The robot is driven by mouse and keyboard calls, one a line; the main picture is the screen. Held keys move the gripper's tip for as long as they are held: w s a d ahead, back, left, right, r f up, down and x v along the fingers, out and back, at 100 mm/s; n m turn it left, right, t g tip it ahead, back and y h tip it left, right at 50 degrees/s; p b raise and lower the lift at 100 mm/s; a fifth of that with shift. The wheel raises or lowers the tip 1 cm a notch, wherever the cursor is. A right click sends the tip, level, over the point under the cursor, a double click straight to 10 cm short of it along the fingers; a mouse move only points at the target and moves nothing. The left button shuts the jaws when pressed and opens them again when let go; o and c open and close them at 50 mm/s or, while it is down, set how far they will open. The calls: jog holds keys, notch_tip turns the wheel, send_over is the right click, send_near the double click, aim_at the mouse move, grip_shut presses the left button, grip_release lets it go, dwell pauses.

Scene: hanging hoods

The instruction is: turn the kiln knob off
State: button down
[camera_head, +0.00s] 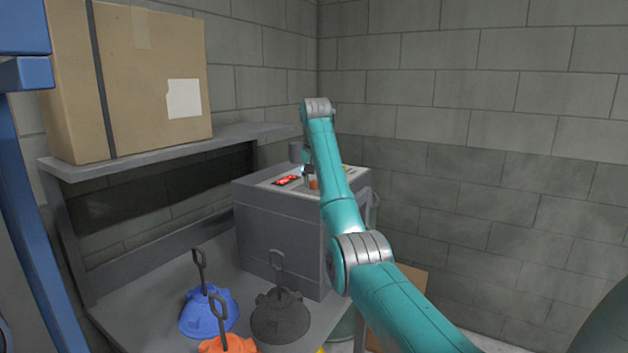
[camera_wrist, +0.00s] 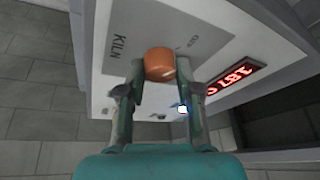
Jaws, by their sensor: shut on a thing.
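The kiln (camera_head: 280,235) is a grey box on the bench, with a light panel on top. Its orange-brown knob (camera_wrist: 160,62) stands on that panel by the printed word KILN in the wrist view. A bit of the knob's orange (camera_head: 313,184) shows in the head view. My gripper (camera_wrist: 160,76) is shut on the knob, one finger on each side. It reaches down onto the panel from above. A red lit display (camera_wrist: 237,77) is right of the knob; its digits are hard to read. The knob's pointer mark cannot be made out.
Blue (camera_head: 208,314), dark grey (camera_head: 280,318) and orange (camera_head: 228,344) hoods with upright hooks stand in front of the kiln. A large cardboard box (camera_head: 150,80) sits on the shelf (camera_head: 165,150) at left. Block walls stand close behind; my arm passes right of the kiln.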

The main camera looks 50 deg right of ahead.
jog(key=c, duration=0.8)
grip_release()
jog(key=shift+r, duration=0.1)
notch_tip(320, 180, up, 10)
jog(key=shift+f, duration=0.1)
